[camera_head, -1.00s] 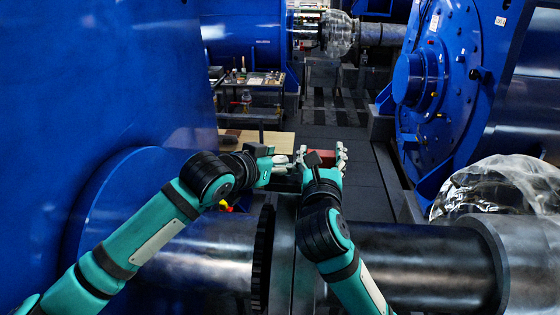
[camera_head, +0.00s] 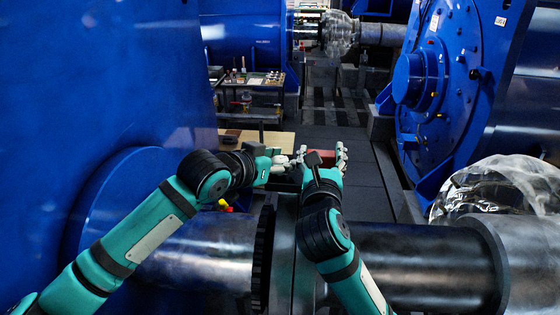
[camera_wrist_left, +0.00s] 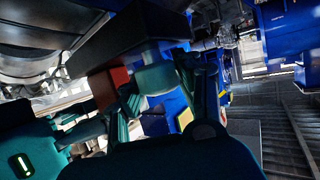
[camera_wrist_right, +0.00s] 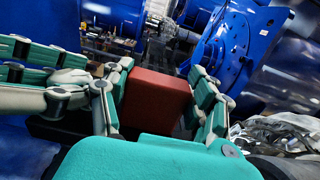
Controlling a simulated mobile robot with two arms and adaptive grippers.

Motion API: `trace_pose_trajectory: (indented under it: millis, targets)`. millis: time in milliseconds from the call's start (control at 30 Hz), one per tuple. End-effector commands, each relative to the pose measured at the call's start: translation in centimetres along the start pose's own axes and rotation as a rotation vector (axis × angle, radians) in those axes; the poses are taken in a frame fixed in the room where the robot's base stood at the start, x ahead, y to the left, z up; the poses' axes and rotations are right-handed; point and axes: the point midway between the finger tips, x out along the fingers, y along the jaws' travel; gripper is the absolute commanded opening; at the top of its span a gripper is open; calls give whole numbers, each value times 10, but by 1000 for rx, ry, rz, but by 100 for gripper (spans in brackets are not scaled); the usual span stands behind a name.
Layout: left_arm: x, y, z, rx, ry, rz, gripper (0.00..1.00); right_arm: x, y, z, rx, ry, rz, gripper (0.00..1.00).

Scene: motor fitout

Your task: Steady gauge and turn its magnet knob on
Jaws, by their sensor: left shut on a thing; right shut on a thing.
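The gauge's base is a red block (camera_wrist_right: 155,100) above the large shaft; it also shows in the head view (camera_head: 322,156) and in the left wrist view (camera_wrist_left: 108,84). My right gripper (camera_head: 325,160) is shut on the red block, with one finger along each side in the right wrist view. My left gripper (camera_head: 287,165) is close beside it on the left. The gauge's dial and arm cannot be made out. The knob's turn position cannot be read.
A large shaft with a dark flange (camera_head: 283,255) lies below both hands. A blue housing (camera_head: 95,90) fills the left side. A bench with small items (camera_head: 250,80) stands behind. Clear wrap (camera_head: 500,185) covers a part at the right. Dark floor is open beyond the hands.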

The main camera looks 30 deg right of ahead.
Motion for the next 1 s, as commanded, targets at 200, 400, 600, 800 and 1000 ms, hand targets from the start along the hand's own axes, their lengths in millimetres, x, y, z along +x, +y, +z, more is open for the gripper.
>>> trace_pose_trajectory:
  millis: [200, 400, 600, 800, 1000]
  targets:
    - [1, -1, 2, 40, -6, 113, 2, 0, 0, 0, 0, -1, 0, 20]
    - [2, -1, 1, 95, -5, 261, 2, 0, 0, 0, 1, -2, 0, 20]
    - [2, -1, 1, 153, -2, 408, 2, 0, 0, 0, 0, -2, 0, 20]
    - [1, -2, 0, 204, -1, 519, 2, 0, 0, 0, 0, -2, 0, 20]
    - [1, -2, 0, 236, 0, 589, 2, 0, 0, 1, 0, -2, 0, 20]
